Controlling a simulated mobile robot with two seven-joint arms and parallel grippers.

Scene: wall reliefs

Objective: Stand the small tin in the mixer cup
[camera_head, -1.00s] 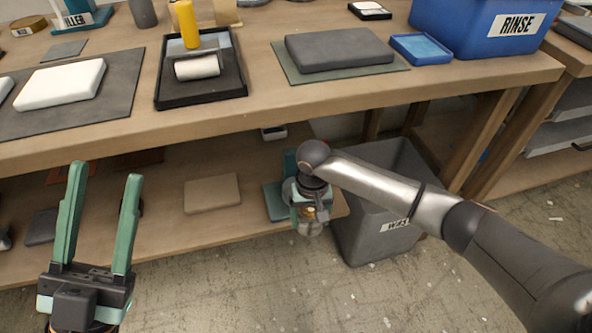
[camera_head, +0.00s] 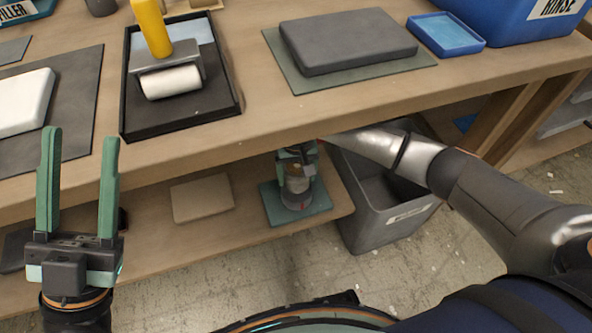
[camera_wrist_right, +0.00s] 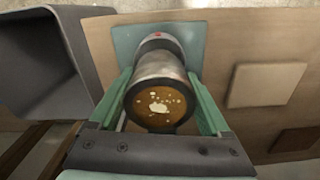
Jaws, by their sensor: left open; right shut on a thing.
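My right gripper (camera_wrist_right: 161,80) is shut on the small tin (camera_wrist_right: 160,107), a metallic can whose brown face with pale flecks points at the camera in the right wrist view. The tin stands in line with the mixer (camera_wrist_right: 158,40), whose grey round part with a red mark shows just beyond it. I cannot tell how far the tin sits inside the cup. In the head view the mixer's green base (camera_head: 312,211) rests on the lower shelf, and my right gripper and arm partly hide it. My left gripper (camera_head: 80,140) is open and empty at the left, in front of the bench.
A grey bin (camera_head: 385,225) stands just right of the mixer. A beige slab (camera_head: 202,198) lies left of it on the lower shelf (camera_head: 160,235). The bench top's edge (camera_head: 250,145) overhangs above. A black tray (camera_head: 180,120) with a roller stands on the bench.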

